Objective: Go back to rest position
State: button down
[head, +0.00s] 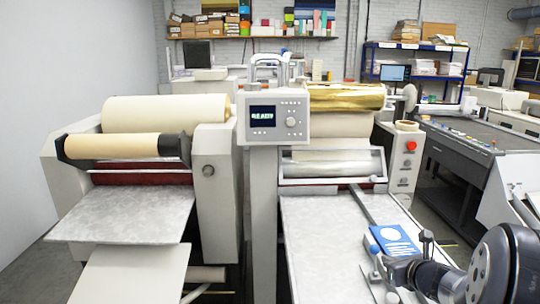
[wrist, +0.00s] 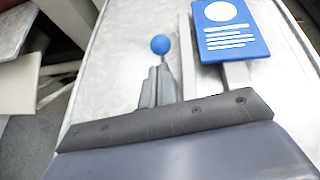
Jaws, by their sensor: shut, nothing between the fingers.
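My gripper (head: 377,275) is at the lower right of the head view, low over the right machine's pale metal bed (head: 318,235). Its fingers look closed together, with nothing seen between them. In the wrist view the grey fingers (wrist: 157,85) show in the middle, beyond the dark edge of my wrist. A small blue ball (wrist: 160,45) on a thin stem appears just past the fingertips; I cannot tell whether they touch. A blue card (head: 394,241) with a white disc and white lines lies beside my gripper, and it also shows in the wrist view (wrist: 230,30).
A grey rail (head: 370,207) runs along the bed. A control box (head: 274,117) stands between the two roller machines. The left machine has a flat metal tray (head: 125,213). A dark worktable (head: 465,155) is at the right. Shelves (head: 415,62) stand behind.

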dwell(0.3)
jog(key=w+d+r+p, duration=0.1)
jog(key=w+r+p, duration=0.3)
jog(key=r+p, duration=0.55)
notch_tip(320, 180, down, 7)
jog(key=w+a+b, duration=0.1)
jog(key=w+b, duration=0.1)
jog(key=b, duration=0.7)
jog(key=s+f, duration=0.1)
jog(key=s, duration=0.1)
jog(key=s+f+b, duration=0.1)
jog(key=s+f, duration=0.1)
jog(key=s, duration=0.1)
jog(key=s+f+b, duration=0.1)
jog(key=s, duration=0.2)
jog(key=shift+s+f, duration=0.15)
jog(key=shift+f, duration=0.15)
jog(key=shift+s+f+b, duration=0.3)
jog(key=shift+f+b, duration=0.1)
jog(key=shift+b, duration=0.6)
jog(key=shift+s+f+t+b, duration=0.45)
jog(key=shift+t+b, duration=0.25)
jog(key=shift+b, duration=0.55)
jog(key=v, duration=0.8)
jog(key=shift+r, duration=0.15)
